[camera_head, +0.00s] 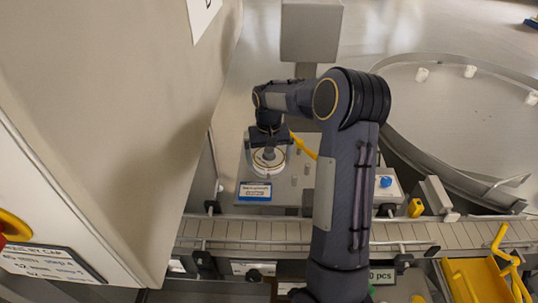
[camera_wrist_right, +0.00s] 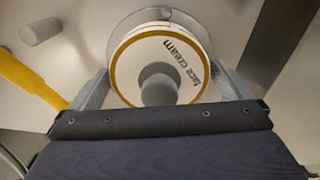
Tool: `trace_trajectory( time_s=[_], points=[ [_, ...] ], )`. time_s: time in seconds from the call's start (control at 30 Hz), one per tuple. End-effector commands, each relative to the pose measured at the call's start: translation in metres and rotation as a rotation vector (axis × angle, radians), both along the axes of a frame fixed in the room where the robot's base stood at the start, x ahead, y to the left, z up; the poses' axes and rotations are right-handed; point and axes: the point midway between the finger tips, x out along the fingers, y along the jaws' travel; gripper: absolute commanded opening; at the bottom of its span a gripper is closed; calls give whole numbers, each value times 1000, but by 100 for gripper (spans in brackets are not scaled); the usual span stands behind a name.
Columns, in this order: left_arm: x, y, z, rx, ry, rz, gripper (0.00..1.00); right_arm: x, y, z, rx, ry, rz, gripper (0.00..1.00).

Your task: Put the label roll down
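The label roll (camera_head: 267,163) is white with a gold rim and sits low at the labelling station (camera_head: 257,174), below my right gripper (camera_head: 268,140). In the right wrist view the roll (camera_wrist_right: 130,63) reads "face cream". A grey peg (camera_wrist_right: 158,88) shows at its centre and a clear disc edge (camera_wrist_right: 150,16) behind it. The fingers of my right gripper (camera_wrist_right: 160,82) flank the roll on both sides and appear to touch its rim. Whether the roll rests fully on the surface is hard to tell. My left gripper is not in view.
A conveyor (camera_head: 400,236) runs across in front of the station. Small grey posts (camera_head: 307,169) and a yellow bar (camera_head: 303,146) stand right of the roll. A large cabinet (camera_head: 110,110) fills the left. A round table (camera_head: 470,110) with white jars is at right.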

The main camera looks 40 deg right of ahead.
Motion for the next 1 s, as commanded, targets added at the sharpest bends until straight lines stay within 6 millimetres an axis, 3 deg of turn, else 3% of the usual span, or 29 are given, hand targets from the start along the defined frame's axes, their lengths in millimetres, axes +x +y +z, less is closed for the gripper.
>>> trace_trajectory(
  time_s=[0.17,0.33,0.7,1.0],
  points=[
    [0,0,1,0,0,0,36,0,0,1,0,0,0,100],
    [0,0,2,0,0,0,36,1,0,16,-1,-3,0,100],
    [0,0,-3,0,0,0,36,1,0,94,-2,-4,0,100],
    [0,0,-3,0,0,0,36,0,0,125,0,-1,0,100]
  ],
)
